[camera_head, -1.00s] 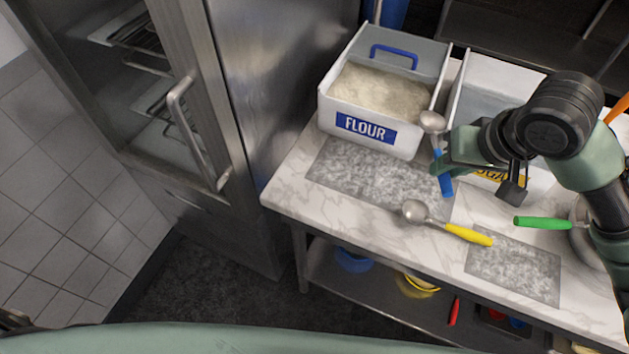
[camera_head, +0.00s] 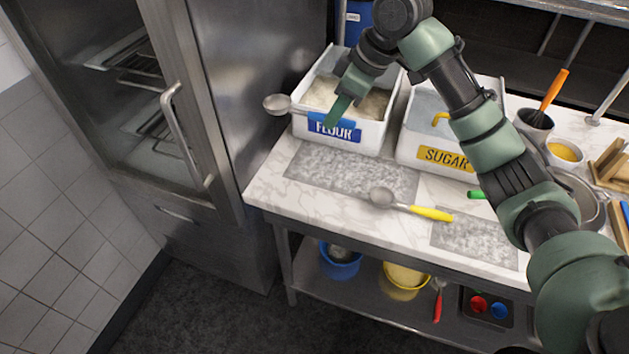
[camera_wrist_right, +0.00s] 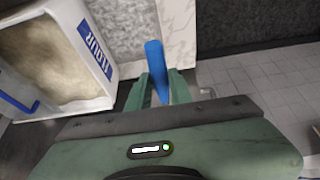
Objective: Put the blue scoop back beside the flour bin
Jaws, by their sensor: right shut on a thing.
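The blue scoop has a round metal bowl (camera_head: 277,104) and a blue handle. My right gripper (camera_head: 334,116) is shut on the handle and holds the scoop in front of the flour bin, its bowl pointing left past the bin's front left corner. The blue handle (camera_wrist_right: 156,68) shows between the fingers in the wrist view. The flour bin (camera_head: 366,138) is a white box of flour with a blue label, standing at the back left of the marble counter. It also shows at the left of the wrist view (camera_wrist_right: 84,100). My left gripper is not in view.
The sugar bin (camera_head: 408,150) stands right of the flour bin. A yellow-handled scoop (camera_head: 432,213) lies across the counter (camera_head: 330,208) near a grey patch (camera_head: 345,172). The counter's left end is clear. A steel fridge (camera_head: 230,90) stands close to its left.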

